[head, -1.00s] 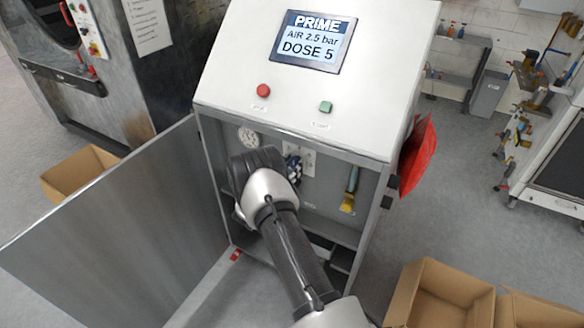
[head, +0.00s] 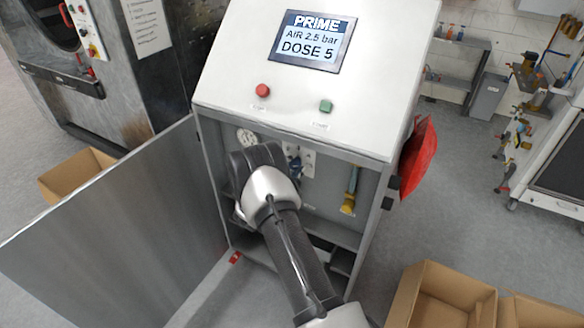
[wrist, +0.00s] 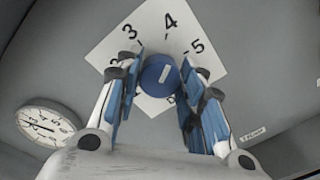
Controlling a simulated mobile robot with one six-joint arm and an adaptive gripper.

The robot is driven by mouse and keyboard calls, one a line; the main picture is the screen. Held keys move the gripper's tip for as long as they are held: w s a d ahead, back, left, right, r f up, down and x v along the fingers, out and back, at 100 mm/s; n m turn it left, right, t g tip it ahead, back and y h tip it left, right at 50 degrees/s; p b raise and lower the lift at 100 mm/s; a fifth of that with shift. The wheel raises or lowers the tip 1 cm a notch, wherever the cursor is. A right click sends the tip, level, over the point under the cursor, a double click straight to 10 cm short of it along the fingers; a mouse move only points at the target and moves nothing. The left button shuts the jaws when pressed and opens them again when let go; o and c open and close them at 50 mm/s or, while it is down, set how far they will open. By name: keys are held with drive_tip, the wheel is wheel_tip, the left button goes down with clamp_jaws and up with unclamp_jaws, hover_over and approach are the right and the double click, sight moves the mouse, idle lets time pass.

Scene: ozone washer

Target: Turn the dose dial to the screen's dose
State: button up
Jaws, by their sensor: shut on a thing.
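The dose dial (wrist: 157,77) is a round blue knob with a short white mark, on a white plate (wrist: 150,22) with black numbers. In the wrist view the mark tilts up and right, roughly between 4 and 5; I cannot tell exactly. My gripper (wrist: 162,68) has its blue-padded fingers on either side of the knob, shut on it. In the head view the plate (head: 308,160) shows partly inside the open cabinet, and my wrist hides most of the dial. The screen (head: 313,42) reads PRIME, AIR 2.5 bar, DOSE 5.
A round gauge (wrist: 46,125) is left of the dial. The open door (head: 110,235) stands on the left. Red (head: 262,91) and green (head: 326,106) buttons are on the sloped top. Cardboard boxes (head: 440,296) lie front right.

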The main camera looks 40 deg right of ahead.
drive_tip(key=m, duration=0.4)
drive_tip(key=shift+s+m, duration=0.1)
drive_tip(key=shift+m, duration=1.7)
drive_tip(key=o, duration=1.1)
drive_tip(key=shift+c, duration=0.2)
drive_tip(key=v, duration=1.2)
